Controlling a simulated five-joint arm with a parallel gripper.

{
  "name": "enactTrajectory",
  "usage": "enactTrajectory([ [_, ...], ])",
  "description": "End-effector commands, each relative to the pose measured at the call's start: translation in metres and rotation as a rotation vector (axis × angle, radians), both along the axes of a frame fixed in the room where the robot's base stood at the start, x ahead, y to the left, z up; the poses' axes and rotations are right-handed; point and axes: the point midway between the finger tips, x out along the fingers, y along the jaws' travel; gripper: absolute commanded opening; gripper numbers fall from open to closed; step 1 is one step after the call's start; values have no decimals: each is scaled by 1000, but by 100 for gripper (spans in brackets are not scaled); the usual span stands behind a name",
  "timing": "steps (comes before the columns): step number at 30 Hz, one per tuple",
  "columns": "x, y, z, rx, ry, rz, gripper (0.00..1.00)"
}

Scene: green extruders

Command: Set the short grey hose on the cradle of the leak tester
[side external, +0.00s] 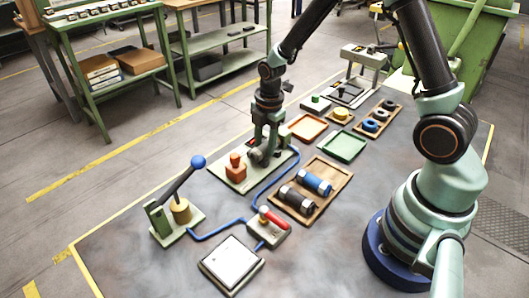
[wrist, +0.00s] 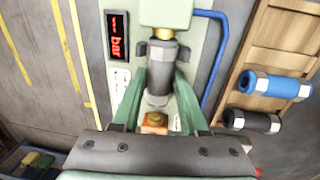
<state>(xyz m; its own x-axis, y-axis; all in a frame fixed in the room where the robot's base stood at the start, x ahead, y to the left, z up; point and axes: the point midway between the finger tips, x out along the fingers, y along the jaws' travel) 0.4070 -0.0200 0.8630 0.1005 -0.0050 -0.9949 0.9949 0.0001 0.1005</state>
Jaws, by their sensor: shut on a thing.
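The short grey hose (wrist: 160,72) is between the two green fingers of my gripper (wrist: 158,88) in the wrist view. In the side view my gripper (side external: 263,148) is low over the leak tester (side external: 228,176), with part of the grey hose (side external: 256,157) showing. The leak tester also shows in the wrist view (wrist: 202,62), with a red lit display. The hose lies in line between a brass fitting (wrist: 163,33) and an orange block (wrist: 154,122) with a brass tip.
A wooden tray (side external: 324,205) right of the tester holds a blue hose (side external: 315,183) and a black hose (side external: 297,199). A lever pump (side external: 180,212) and a red-handled valve (side external: 270,222) stand nearer, joined by blue tubing. Orange and green trays (side external: 344,147) lie behind.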

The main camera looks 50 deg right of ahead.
Motion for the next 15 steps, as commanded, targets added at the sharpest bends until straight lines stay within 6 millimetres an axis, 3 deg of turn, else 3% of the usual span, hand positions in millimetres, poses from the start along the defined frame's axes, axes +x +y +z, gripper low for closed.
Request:
enactTrajectory([
  [9, 0, 0, 0, 0, 0, 0, 3],
  [10, 0, 0, 0, 0, 0, 0, 54],
  [12, 0, 0, 0, 0, 0, 0, 78],
  [15, 0, 0, 0, 0, 0, 0, 78],
])
